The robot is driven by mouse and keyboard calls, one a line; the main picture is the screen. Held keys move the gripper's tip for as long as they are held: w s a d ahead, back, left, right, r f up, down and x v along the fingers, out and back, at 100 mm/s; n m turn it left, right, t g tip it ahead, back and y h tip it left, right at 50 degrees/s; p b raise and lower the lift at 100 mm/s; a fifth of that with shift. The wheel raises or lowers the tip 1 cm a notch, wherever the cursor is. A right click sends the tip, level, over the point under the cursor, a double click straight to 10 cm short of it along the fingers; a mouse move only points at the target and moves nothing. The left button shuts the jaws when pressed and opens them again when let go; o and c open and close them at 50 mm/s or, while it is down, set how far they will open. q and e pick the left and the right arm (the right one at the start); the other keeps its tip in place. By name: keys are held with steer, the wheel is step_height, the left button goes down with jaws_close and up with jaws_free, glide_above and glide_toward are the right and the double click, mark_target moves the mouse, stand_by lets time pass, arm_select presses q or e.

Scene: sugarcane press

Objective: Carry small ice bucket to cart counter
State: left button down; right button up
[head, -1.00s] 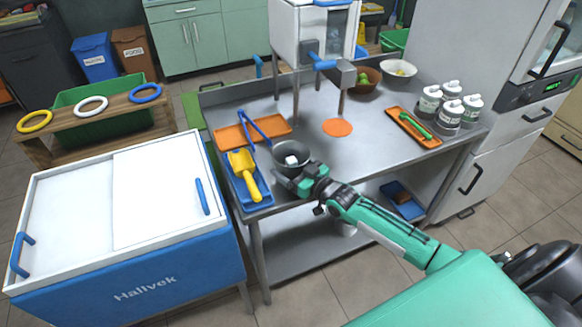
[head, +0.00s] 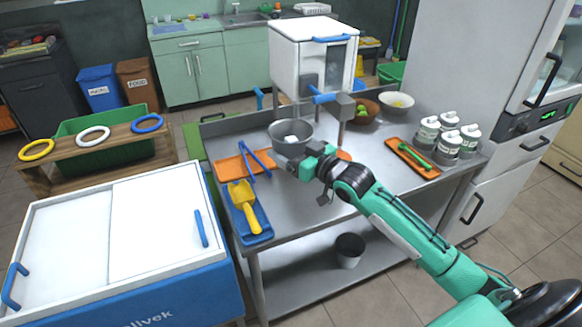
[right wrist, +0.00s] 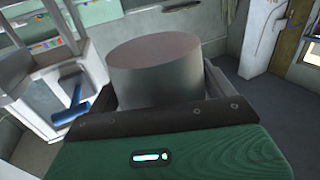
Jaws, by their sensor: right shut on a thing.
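My right gripper (head: 300,160) is shut on the bucket's near side. In the right wrist view the bucket (right wrist: 158,68) fills the space between the fingers of my right gripper (right wrist: 160,100). The bucket appears raised clear of the counter. My left gripper is not in view.
The white press machine (head: 297,55) stands behind the bucket with its blue-handled lever. An orange tray (head: 232,166), blue tongs and a blue tray (head: 262,228) with a yellow scoop (head: 243,200) lie at the left. White-lidded bottles (head: 445,140) stand at the right.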

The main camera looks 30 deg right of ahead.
steer(key=shift+r, duration=0.95)
steer(key=shift+s+a, duration=0.1)
steer(key=shift+a, duration=0.05)
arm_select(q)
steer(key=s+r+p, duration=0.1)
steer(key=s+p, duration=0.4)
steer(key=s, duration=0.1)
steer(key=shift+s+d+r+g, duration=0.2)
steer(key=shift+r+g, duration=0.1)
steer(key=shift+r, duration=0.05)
arm_select(e)
steer(key=s+a+f+m+h, duration=0.2)
steer(key=s+a+f+h, duration=0.1)
steer(key=s, duration=0.6)
steer(key=s+a+f+m+t+h, duration=0.1)
steer(key=s+a+f+m+h, duration=0.1)
steer(key=s, duration=0.8)
step_height(320, 180, down, 3)
steer(key=shift+s+a+f+h, duration=0.25)
steer(key=shift+a+h, duration=0.45)
steer(key=shift+a, duration=0.45)
